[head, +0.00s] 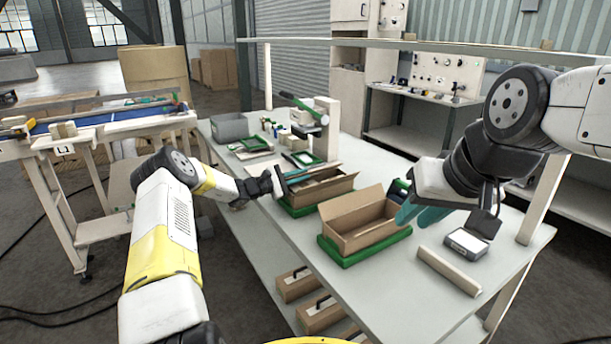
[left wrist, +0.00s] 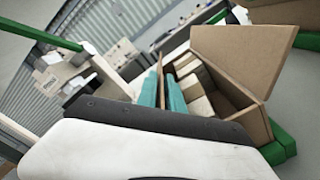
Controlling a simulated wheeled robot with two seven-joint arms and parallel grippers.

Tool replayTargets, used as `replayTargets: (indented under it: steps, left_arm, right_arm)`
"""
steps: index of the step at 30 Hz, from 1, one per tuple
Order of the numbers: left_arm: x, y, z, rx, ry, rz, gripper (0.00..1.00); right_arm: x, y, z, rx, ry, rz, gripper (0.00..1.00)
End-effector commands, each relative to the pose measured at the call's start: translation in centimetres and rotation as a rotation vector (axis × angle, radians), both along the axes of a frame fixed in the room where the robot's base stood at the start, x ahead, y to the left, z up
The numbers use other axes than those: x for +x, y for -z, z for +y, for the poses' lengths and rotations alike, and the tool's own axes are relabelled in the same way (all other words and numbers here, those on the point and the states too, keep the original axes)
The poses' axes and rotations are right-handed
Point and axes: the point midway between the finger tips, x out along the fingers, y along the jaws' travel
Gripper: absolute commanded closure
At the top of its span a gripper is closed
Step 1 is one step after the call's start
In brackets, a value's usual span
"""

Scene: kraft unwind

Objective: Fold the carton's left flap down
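A brown open-topped carton (head: 325,190) sits on a green tray at the near-left side of the bench; in the left wrist view the carton (left wrist: 252,115) holds several pale blocks and has one flap (left wrist: 232,62) standing up. My left gripper (head: 298,175) is at this carton's left side. In the left wrist view its teal fingers (left wrist: 162,95) lie on either side of a thin brown flap edge (left wrist: 160,72); whether they press on it is unclear. A second open carton (head: 362,238) stands nearer. My right gripper (head: 422,215) is open and empty beside its right side.
The second carton stands on a green tray (head: 345,259). A beige bar (head: 448,271) and a small white-topped box (head: 467,242) lie to its right. A grey bin (head: 229,127) and a post with a green arm (head: 326,125) stand farther back. The bench's front corner is clear.

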Motion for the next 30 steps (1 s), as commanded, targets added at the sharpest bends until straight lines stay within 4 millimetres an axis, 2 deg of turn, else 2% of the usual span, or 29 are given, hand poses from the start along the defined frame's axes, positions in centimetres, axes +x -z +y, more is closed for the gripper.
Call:
replayTargets:
  steps: [10,22,30]
  left_arm:
    - [-0.2,0.0,0.3,0.000,-0.001,0.001,0.87]
    - [-3.8,0.0,5.3,0.000,-0.002,0.001,0.87]
    - [-4.6,0.0,6.4,0.000,0.000,0.000,0.87]
  right_arm:
    - [0.0,0.0,0.0,0.000,0.000,0.000,0.75]
    - [0.0,0.0,0.0,0.000,0.000,0.000,0.75]
    - [0.0,0.0,0.0,0.000,0.000,0.000,0.75]
